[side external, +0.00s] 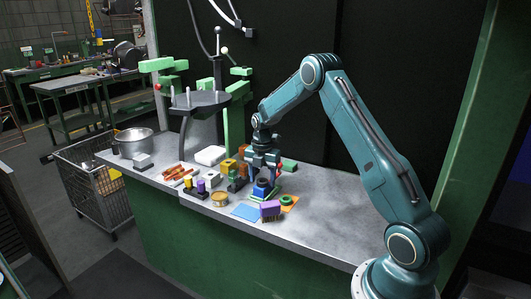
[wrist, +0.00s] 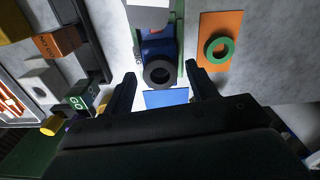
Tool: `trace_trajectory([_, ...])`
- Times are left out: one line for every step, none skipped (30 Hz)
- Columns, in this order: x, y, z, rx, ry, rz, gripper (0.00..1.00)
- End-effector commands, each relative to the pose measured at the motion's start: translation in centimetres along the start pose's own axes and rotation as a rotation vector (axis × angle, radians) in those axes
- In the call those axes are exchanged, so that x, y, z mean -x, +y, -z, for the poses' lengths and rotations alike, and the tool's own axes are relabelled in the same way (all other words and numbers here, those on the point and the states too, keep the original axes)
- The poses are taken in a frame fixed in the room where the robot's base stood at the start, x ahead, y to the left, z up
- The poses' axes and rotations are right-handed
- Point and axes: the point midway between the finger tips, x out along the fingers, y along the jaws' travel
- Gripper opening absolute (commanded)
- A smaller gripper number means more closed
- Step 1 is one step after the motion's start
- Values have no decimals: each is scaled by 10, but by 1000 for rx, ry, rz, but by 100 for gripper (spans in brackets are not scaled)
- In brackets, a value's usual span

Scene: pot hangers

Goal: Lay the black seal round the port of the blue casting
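The blue casting (wrist: 157,47) stands on a green base, and it also shows in the side view (side external: 261,191). A black ring, the seal (wrist: 159,74), appears at the casting's port; grey shows through its middle. I cannot tell whether it is fully seated. My gripper (side external: 262,166) is above the casting, pointing down. In the wrist view my gripper (wrist: 160,73) has its two fingers well apart, one on each side of the seal, with visible gaps and nothing gripped.
A green ring (wrist: 218,50) lies on an orange card (wrist: 211,25) beside the casting. A bare blue card (side external: 247,212) and a purple block (side external: 270,208) are in front. Several blocks and a yellow round tin (side external: 220,199) stand to the left. The bench right of the cards is clear.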

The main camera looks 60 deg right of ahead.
Motion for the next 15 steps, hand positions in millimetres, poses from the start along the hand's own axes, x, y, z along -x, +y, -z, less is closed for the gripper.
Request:
trace_trajectory([0, 0, 0, 0, 0, 0, 58])
trace_trajectory([0, 0, 0, 0, 0, 0, 58])
trace_trajectory([0, 0, 0, 0, 0, 0, 58])
trace_trajectory([0, 0, 0, 0, 0, 0, 58])
trace_trajectory([0, 0, 0, 0, 0, 0, 58])
trace_trajectory([0, 0, 0, 0, 0, 0, 58])
trace_trajectory([0, 0, 0, 0, 0, 0, 58])
trace_trajectory([0, 0, 0, 0, 0, 0, 58])
trace_trajectory([1, 0, 0, 0, 0, 0, 58])
trace_trajectory([1, 0, 0, 0, 0, -1, 58])
trace_trajectory([2, 0, 0, 0, -1, -1, 58])
trace_trajectory([3, 0, 0, 0, -1, -1, 58])
trace_trajectory([4, 0, 0, 0, -1, -1, 58])
trace_trajectory([6, 0, 0, 0, -1, -2, 58])
trace_trajectory([9, 0, 0, 0, -1, -2, 58])
